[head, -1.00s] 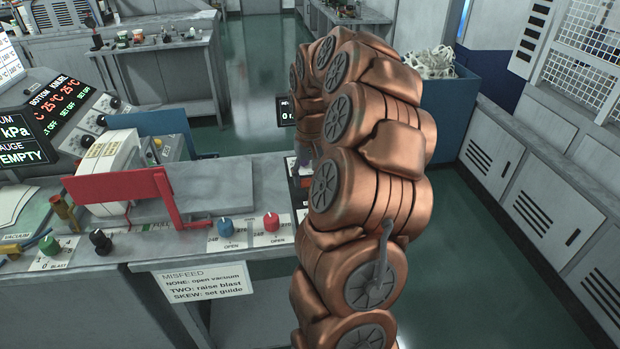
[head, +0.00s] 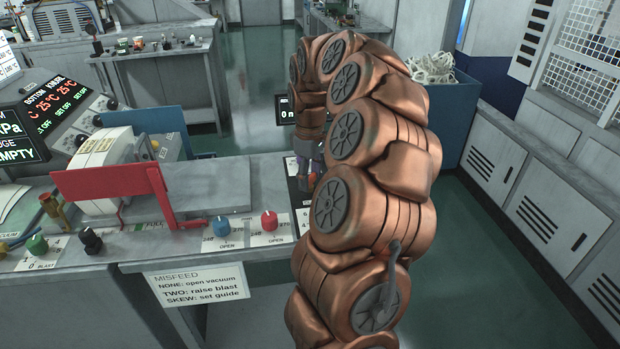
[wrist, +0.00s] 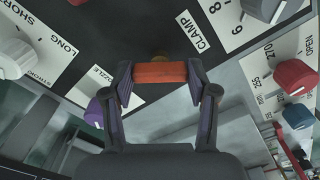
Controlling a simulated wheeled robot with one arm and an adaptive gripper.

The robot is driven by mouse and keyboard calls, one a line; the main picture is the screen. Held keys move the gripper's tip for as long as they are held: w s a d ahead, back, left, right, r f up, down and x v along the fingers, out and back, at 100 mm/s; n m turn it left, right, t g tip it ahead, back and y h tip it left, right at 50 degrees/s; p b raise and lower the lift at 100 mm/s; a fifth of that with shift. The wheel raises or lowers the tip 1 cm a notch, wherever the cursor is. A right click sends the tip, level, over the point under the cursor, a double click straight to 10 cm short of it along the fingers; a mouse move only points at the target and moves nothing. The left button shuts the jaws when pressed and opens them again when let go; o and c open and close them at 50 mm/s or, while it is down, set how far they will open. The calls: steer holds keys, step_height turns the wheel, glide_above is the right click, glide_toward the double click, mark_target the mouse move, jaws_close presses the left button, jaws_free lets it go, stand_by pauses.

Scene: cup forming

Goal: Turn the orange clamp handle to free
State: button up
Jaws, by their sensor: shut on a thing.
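The orange clamp handle (wrist: 160,73) shows in the wrist view as a short bar lying crosswise, with a brass-coloured piece just behind it. It sits beside a white label reading CLAMP (wrist: 193,31) on a dark panel. My gripper (wrist: 160,82) has one finger at each end of the bar and is shut on it. In the head view my gripper (head: 306,178) is mostly hidden by my arm, low over the dark panel at the right end of the bench. The bar's mount is partly hidden by the handle.
A blue knob (head: 224,226) and a red knob (head: 269,220) stand left of my gripper on the bench. A red bracket (head: 110,183) stands further left. In the wrist view a white knob (wrist: 14,58) and a grey knob (wrist: 264,8) flank the handle.

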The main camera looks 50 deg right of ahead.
mark_target(310, 177)
steer(key=n, duration=0.3)
steer(key=shift+r+n, duration=0.1)
steer(key=shift+n, duration=0.2)
steer(key=shift+n+p, duration=0.3)
steer(key=shift+n, duration=1.5)
steer(key=o, duration=1.2)
steer(key=shift+c, duration=0.2)
step_height(310, 177, up, 12)
steer(key=shift+a, duration=0.1)
